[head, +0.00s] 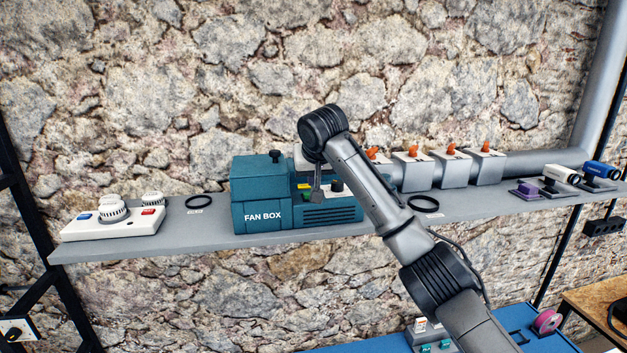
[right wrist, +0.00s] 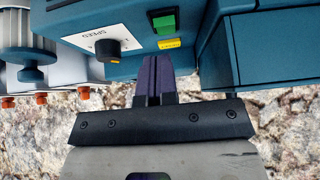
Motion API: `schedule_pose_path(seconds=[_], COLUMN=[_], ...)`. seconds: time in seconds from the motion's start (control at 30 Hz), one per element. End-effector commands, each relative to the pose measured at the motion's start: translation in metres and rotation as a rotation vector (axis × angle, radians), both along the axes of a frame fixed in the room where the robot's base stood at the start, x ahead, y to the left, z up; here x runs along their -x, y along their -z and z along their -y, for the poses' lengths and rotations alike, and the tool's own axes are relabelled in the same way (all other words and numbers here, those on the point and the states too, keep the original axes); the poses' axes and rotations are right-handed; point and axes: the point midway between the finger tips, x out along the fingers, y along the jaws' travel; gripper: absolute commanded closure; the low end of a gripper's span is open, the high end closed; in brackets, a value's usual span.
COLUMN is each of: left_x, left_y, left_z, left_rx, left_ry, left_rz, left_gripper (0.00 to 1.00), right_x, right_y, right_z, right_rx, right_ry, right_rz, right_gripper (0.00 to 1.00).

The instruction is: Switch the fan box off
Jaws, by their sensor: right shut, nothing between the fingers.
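The teal fan box (head: 262,190) stands on the grey shelf, with "FAN BOX" in white on its front. In the right wrist view its panel (right wrist: 130,20) appears upside down, with a green rocker switch (right wrist: 164,20), a yellow label (right wrist: 168,43) and a black speed knob (right wrist: 108,48). My right gripper (head: 316,192) is over the lower right part of the box. Its dark fingers (right wrist: 157,62) are shut and empty, with the tips close to the green switch. I cannot tell whether they touch the box. My left gripper is not in view.
My right arm crosses in front of the shelf. A blue surface (head: 380,345) lies below.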

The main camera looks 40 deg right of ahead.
Motion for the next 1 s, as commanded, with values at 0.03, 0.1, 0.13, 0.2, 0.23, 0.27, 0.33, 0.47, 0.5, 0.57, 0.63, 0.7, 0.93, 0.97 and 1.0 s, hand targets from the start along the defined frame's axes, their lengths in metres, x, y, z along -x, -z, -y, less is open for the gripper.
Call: schedule_pose_path(seconds=[0.03,0.1,0.13,0.2,0.23,0.27,0.33,0.47,0.5,0.57,0.63,0.7,0.93,0.97,1.0], left_x=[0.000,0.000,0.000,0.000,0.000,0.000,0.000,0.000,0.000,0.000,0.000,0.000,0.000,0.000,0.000], left_y=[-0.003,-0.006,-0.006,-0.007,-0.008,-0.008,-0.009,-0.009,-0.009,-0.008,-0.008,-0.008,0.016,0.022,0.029], left_z=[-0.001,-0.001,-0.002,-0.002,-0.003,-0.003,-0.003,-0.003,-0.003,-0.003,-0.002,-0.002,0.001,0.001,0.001], left_rx=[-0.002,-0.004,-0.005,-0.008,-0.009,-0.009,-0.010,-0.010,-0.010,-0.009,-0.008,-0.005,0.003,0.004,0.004], left_ry=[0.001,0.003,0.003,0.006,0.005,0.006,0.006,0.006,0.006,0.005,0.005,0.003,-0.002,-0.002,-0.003], left_rz=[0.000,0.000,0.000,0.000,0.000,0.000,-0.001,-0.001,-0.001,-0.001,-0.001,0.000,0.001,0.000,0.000], left_gripper=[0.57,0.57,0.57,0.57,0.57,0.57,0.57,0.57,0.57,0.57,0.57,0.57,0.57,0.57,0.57], right_x=[0.001,0.002,0.002,0.003,0.003,0.004,0.004,0.004,0.004,0.004,0.004,0.004,0.005,0.005,0.005], right_y=[0.005,0.011,0.013,0.018,0.020,0.021,0.023,0.025,0.025,0.025,0.025,0.025,0.037,0.039,0.041], right_z=[0.000,0.000,-0.001,-0.001,-0.002,-0.002,-0.002,-0.002,-0.002,-0.002,-0.002,-0.002,-0.003,-0.003,-0.003], right_rx=[0.001,0.001,0.001,0.001,0.001,0.000,0.000,0.000,0.000,0.000,0.000,0.000,0.037,0.048,0.061], right_ry=[-0.001,0.000,0.000,0.001,0.001,0.001,0.001,0.001,0.001,0.000,0.000,0.000,0.000,0.000,-0.001], right_rz=[-0.002,-0.003,-0.002,-0.003,-0.003,-0.001,-0.001,-0.001,-0.001,-0.001,-0.001,-0.001,0.067,0.084,0.111], right_gripper=[1.00,1.00,1.00,1.00,1.00,1.00,1.00,1.00,1.00,1.00,1.00,1.00,1.00,1.00,1.00])
